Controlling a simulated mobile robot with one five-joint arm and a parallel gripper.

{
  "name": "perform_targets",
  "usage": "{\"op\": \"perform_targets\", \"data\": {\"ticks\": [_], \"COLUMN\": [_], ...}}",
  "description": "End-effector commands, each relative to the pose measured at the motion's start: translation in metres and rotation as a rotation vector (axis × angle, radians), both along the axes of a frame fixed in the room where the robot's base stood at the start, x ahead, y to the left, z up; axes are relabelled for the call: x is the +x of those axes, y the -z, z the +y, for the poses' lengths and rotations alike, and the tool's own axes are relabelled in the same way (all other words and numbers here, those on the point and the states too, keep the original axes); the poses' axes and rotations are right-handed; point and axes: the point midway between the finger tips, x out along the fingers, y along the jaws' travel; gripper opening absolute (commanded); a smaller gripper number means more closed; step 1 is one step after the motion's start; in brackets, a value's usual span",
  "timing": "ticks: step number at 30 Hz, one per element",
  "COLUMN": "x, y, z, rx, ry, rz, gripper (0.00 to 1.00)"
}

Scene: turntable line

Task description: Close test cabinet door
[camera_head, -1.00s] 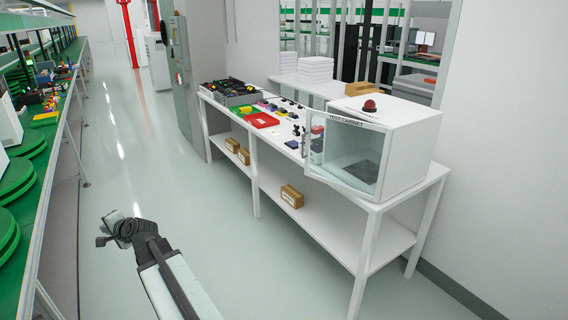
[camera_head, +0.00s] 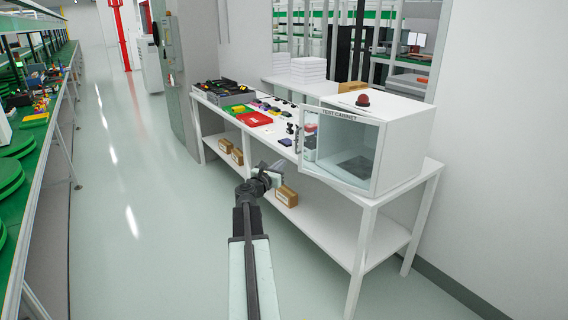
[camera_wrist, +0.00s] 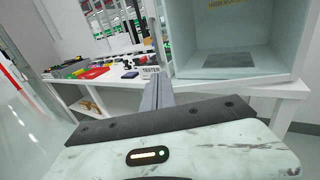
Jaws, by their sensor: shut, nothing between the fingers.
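The test cabinet (camera_head: 405,150) is a white box with a labelled front, standing on the right end of a white bench. Its clear door (camera_head: 310,142) stands open at the left of the front. In the wrist view, the cabinet (camera_wrist: 180,45) shows an open front and a dark pad inside, and the door (camera_wrist: 155,30) is a narrow upright panel at its left. My gripper (camera_head: 277,169) is in front of the bench, left of the door and apart from it in the head view. In the wrist view my gripper (camera_wrist: 158,88) is shut and empty, pointing toward the cabinet's left side.
The white bench (camera_head: 335,225) has a lower shelf with brown boxes (camera_head: 286,196). A red tray (camera_head: 253,119) and small parts lie on its top. A red button (camera_head: 362,99) sits on the cabinet. A green line (camera_head: 45,150) runs along the left. The aisle floor (camera_head: 130,180) is clear.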

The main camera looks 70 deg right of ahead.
Motion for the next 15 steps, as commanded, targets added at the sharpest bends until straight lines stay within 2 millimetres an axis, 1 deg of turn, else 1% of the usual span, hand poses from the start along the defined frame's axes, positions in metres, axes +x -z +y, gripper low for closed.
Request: {"op": "perform_targets", "data": {"ticks": [1, 9, 12, 15], "x": [0.001, -0.003, -0.005, -0.006], "y": [0.000, 0.001, 0.001, 0.001], "z": [-0.014, -0.074, -0.092, -0.105], "rx": [0.000, -0.001, -0.001, -0.001], "ry": [0.002, 0.000, 0.001, 0.000], "rz": [0.001, 0.002, 0.002, 0.002], "gripper": [0.00, 0.00, 0.00, 0.00]}}
